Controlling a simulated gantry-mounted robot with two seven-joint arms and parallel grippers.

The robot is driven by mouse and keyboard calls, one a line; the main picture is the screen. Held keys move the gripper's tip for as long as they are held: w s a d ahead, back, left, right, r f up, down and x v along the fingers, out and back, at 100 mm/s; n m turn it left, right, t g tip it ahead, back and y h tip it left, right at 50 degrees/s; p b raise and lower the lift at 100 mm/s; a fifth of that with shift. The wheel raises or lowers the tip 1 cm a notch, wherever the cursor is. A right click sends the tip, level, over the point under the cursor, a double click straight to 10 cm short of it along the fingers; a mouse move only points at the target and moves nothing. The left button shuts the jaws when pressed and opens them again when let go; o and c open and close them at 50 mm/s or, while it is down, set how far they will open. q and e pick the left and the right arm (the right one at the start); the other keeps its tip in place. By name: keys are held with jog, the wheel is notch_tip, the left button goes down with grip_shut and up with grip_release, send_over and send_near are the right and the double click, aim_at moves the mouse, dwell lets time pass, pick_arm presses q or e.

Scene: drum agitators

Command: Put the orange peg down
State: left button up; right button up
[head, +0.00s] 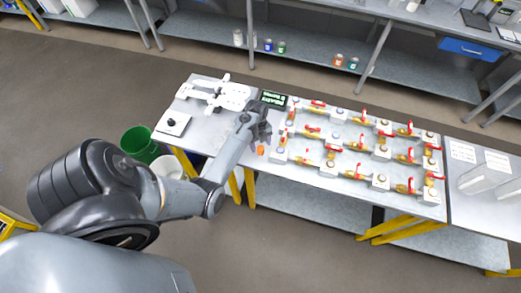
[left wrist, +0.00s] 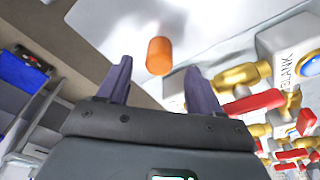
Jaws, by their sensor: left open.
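The orange peg (head: 260,151) is on the bare grey table top near its front edge, just left of the valve rows. In the left wrist view the orange peg (left wrist: 159,56) shows just beyond and between the two fingertips. My left gripper (head: 263,131) is open and empty, with its fingers apart on either side of the peg's line. Whether a finger touches the peg cannot be told. My right gripper is not in view.
Rows of white blocks with brass and red-handled valves (head: 352,145) fill the table to the right. A white frame (head: 218,95) and a small dark display (head: 274,98) stand behind. A green bin (head: 139,145) is on the floor at left.

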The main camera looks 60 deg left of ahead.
aim_at(260, 148)
pick_arm(q)
jog(key=shift+s+d+f, duration=0.1)
jog(key=shift+d+f, duration=0.05)
jog(key=shift+f, duration=0.75)
jog(key=shift+d+f, duration=0.1)
jog(key=shift+f, duration=0.75)
grip_shut()
jog(key=shift+r, duration=0.1)
